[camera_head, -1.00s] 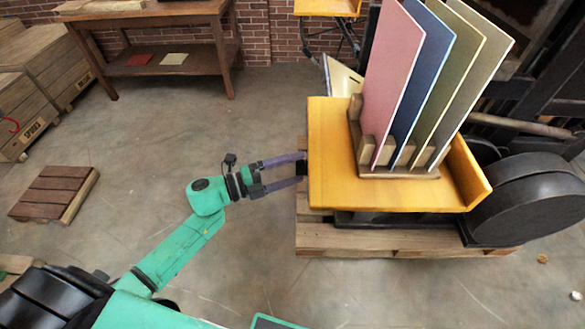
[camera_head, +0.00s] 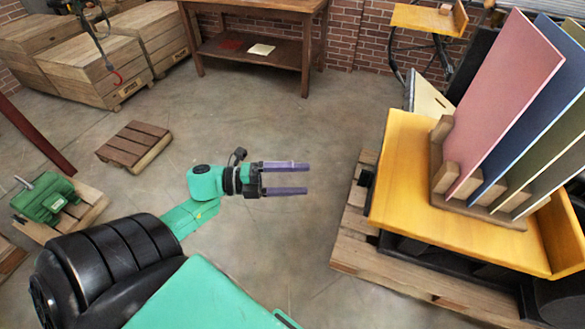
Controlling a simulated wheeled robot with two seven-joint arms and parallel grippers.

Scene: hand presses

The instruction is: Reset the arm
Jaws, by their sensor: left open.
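My left gripper (camera_head: 307,179) is in the middle of the head view. Its two purple fingers are parallel and apart, with nothing between them. It points right, over bare floor, clear of the yellow press table (camera_head: 402,165). My left arm (camera_head: 190,215) is green and reaches in from the lower left, with a black shoulder joint. My right gripper is not in view.
The press table holds a wooden rack with pink (camera_head: 505,100), blue and green boards, on a pallet (camera_head: 352,240). A small pallet (camera_head: 135,146) and a green motor (camera_head: 45,197) lie left. A workbench (camera_head: 260,50) and crates (camera_head: 100,65) stand behind. Floor between is clear.

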